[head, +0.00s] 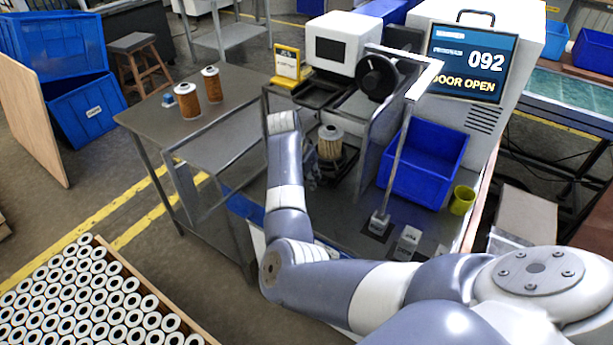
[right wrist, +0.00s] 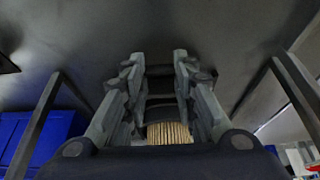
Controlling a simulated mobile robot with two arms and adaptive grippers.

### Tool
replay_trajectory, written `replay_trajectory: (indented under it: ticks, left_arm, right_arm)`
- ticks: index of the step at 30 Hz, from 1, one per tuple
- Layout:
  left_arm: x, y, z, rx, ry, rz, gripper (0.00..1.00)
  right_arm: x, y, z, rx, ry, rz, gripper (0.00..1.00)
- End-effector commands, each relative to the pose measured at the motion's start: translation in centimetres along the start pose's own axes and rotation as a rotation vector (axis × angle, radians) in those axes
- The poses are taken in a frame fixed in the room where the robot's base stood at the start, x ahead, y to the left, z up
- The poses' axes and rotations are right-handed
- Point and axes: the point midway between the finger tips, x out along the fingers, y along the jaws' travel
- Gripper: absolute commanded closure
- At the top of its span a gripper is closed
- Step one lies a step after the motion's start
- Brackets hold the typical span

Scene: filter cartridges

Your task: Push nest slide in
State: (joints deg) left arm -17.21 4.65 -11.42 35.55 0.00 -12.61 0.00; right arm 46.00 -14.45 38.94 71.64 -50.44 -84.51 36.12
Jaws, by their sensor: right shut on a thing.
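A pleated tan filter cartridge (head: 330,147) with a cream top stands upright in the machine's opening, on what looks like the dark nest slide. My right arm reaches in from the right of the head view. My right gripper (head: 311,170) is low beside the cartridge, mostly hidden behind my own arm. In the right wrist view my right gripper (right wrist: 158,65) has its fingers closed on a dark part, seemingly the nest slide's handle (right wrist: 160,72). Tan pleats of the cartridge (right wrist: 168,132) show between the finger bases. The slide's rails are hidden. My left gripper is out of view.
A blue bin (head: 425,165) and a yellow cup (head: 462,200) stand right of the opening. Two brown cartridges (head: 188,100) stand on the left table. A crate of white-ended cartridges (head: 80,300) is at lower left.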

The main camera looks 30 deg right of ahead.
Motion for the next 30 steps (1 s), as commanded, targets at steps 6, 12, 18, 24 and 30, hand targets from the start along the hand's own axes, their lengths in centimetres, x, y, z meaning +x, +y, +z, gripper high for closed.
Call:
replay_trajectory:
  ticks: [6, 12, 18, 24, 30]
  left_arm:
    - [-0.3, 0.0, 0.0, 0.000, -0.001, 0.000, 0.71]
    - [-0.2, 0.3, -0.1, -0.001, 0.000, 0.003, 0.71]
    - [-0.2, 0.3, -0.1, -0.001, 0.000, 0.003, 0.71]
    - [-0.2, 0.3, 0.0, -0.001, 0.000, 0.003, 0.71]
    - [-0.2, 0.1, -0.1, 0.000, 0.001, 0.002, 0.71]
  right_arm:
    - [0.7, -0.5, -1.5, -0.013, -0.002, -0.012, 1.00]
    - [0.7, -0.6, -1.3, -0.014, -0.004, -0.013, 1.00]
    - [0.7, -0.6, -1.3, -0.015, -0.004, -0.013, 0.47]
    - [0.8, -0.2, -1.5, -0.008, -0.004, -0.004, 0.12]
    - [0.9, 0.3, -1.7, -0.001, -0.001, 0.007, 0.08]
